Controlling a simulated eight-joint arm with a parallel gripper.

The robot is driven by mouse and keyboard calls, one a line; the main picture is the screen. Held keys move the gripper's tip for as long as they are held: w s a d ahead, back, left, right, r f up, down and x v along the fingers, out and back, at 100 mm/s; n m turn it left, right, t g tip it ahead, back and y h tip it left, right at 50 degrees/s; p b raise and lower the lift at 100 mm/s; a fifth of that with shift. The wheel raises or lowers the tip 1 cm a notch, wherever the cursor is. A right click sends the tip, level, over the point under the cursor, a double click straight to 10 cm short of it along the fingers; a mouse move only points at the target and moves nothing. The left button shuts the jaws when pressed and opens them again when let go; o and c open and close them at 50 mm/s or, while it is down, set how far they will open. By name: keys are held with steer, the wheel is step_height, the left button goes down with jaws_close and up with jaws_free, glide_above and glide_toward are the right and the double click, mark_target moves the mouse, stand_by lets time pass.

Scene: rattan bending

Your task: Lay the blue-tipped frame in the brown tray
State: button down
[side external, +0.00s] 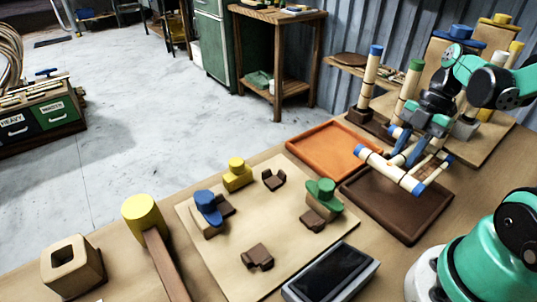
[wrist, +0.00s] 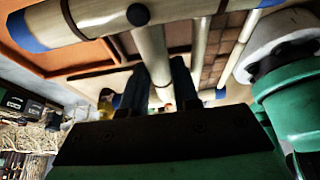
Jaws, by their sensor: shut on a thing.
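The blue-tipped frame (side external: 387,169) is made of pale rods with blue ends. My gripper (side external: 408,150) is shut on one of its rods and seems to hold it above the brown tray (side external: 382,208). Part of the frame reaches over the tray's far side. I cannot tell the exact gap between frame and tray. In the wrist view, a rod of the frame (wrist: 84,16) crosses the top, and another rod runs between the dark fingers of my gripper (wrist: 165,75). The tray's floor is partly hidden by the frame.
An orange tray (side external: 335,150) adjoins the brown one on the left. A pale board (side external: 255,220) with blue, yellow and green clamps lies in front left. Tall rods with blue (side external: 370,70) and green (side external: 408,82) tops stand behind my gripper. A dark-screened box (side external: 330,273) sits in front.

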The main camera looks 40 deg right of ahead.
mark_target(395, 196)
steer(key=shift+s+d+f, duration=0.35)
steer(key=shift+s+f, duration=0.1)
steer(key=shift+s, duration=0.3)
steer(key=shift+f, duration=3.45)
steer(key=c, duration=0.6)
jaws_free()
steer(key=shift+f, duration=0.1)
step_height(395, 196, up, 9)
steer(key=shift+a, duration=0.1)
